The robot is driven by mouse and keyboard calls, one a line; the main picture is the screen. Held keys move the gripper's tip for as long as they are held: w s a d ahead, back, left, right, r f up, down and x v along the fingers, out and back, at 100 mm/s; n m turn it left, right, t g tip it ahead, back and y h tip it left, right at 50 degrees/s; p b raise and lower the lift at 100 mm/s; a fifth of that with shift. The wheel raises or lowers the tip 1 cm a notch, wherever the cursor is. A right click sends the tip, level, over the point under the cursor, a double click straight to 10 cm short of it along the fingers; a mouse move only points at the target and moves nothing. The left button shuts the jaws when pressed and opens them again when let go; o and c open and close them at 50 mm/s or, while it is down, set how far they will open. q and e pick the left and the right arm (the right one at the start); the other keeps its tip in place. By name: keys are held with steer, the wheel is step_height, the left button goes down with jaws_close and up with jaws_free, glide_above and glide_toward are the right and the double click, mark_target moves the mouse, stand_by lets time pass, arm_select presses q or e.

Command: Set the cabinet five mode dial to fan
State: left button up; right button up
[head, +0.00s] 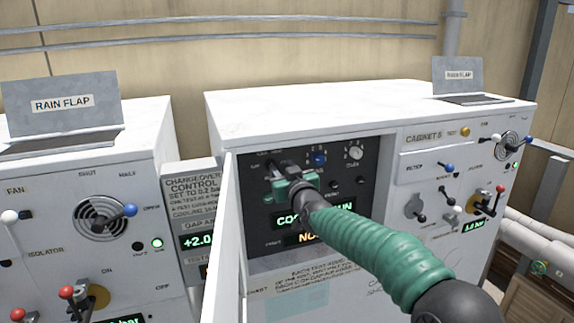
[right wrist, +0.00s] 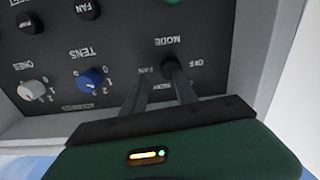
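The black mode dial (right wrist: 171,66) shows in the right wrist view, where the panel appears upside down. The labels OFF, MODE and FAN stand around it, and another label is partly hidden by the fingers. My right gripper (right wrist: 158,80) has its fingers apart, with the tip of the right-hand finger in the picture overlapping the dial; I cannot tell whether it touches. In the head view my green right gripper (head: 279,172) is at the upper left of cabinet five's dark control panel (head: 352,218) and mostly hides the dial. My left gripper is not in view.
A blue tens dial (head: 320,159) and a white ones dial (head: 355,153) are close to the right of the gripper. An open white door (head: 236,250) stands along the panel's left edge. The CABINET 5 face (head: 425,165) has more switches. Another cabinet (head: 75,180) stands left.

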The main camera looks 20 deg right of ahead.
steer(key=shift+a+r, duration=0.1)
steer(key=shift+a, duration=1)
steer(key=c, duration=0.6)
steer(key=shift+a+y, duration=0.3)
steer(key=shift+a, duration=0.1)
steer(key=shift+c, duration=2.3)
steer(key=shift+d, duration=0.6)
jaws_close()
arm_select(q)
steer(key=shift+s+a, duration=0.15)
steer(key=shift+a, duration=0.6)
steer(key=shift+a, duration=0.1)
arm_select(e)
steer(key=shift+a, duration=0.15)
steer(key=shift+c, duration=0.4)
jaws_free()
steer(key=shift+f, duration=0.2)
